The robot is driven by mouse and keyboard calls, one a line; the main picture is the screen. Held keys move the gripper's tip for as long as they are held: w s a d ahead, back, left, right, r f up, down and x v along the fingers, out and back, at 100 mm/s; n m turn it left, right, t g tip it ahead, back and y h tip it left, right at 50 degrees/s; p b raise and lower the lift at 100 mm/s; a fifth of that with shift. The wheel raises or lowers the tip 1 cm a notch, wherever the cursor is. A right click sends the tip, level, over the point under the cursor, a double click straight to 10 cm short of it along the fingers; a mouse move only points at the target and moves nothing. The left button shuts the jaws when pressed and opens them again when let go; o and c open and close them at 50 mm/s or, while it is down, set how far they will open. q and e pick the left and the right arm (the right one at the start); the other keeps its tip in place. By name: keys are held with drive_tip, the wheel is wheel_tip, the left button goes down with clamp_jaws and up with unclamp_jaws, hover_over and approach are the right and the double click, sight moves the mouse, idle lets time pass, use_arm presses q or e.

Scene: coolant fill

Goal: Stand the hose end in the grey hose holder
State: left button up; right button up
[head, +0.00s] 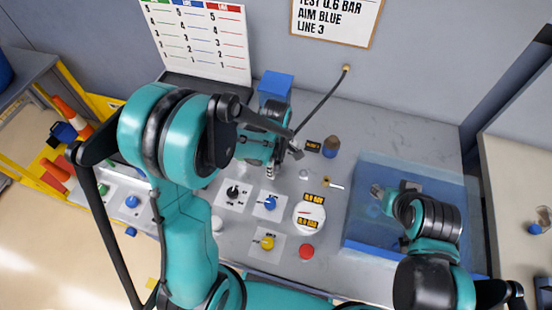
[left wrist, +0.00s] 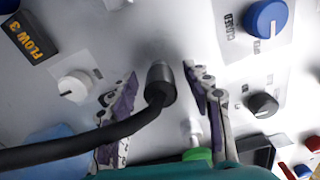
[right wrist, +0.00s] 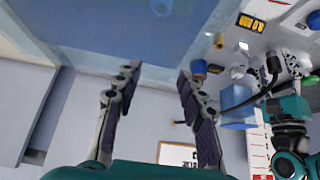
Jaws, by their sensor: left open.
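The black hose (head: 322,100) runs from a wall fitting down to my left gripper (head: 271,168). In the left wrist view the hose (left wrist: 90,142) ends at a dark grey cylinder (left wrist: 160,80) between the spread fingers of my left gripper (left wrist: 160,85). I cannot tell whether this is the hose's own end piece or the grey holder around it. The fingers stand apart on both sides of it. The hose also shows in the right wrist view (right wrist: 240,104). My right gripper (right wrist: 157,82) is open and empty, beside the translucent blue box.
The panel carries a black knob (head: 233,191), a blue knob (head: 270,203), a yellow knob (head: 267,242), a gauge (head: 309,217) and a red button (head: 306,251). The translucent blue box (head: 360,250) stands at right. A blue block (head: 275,84) stands behind my left gripper.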

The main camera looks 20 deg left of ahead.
use_arm(q)
wheel_tip(320, 180, up, 12)
drive_tip(key=shift+f, duration=0.15)
idle(0.7)
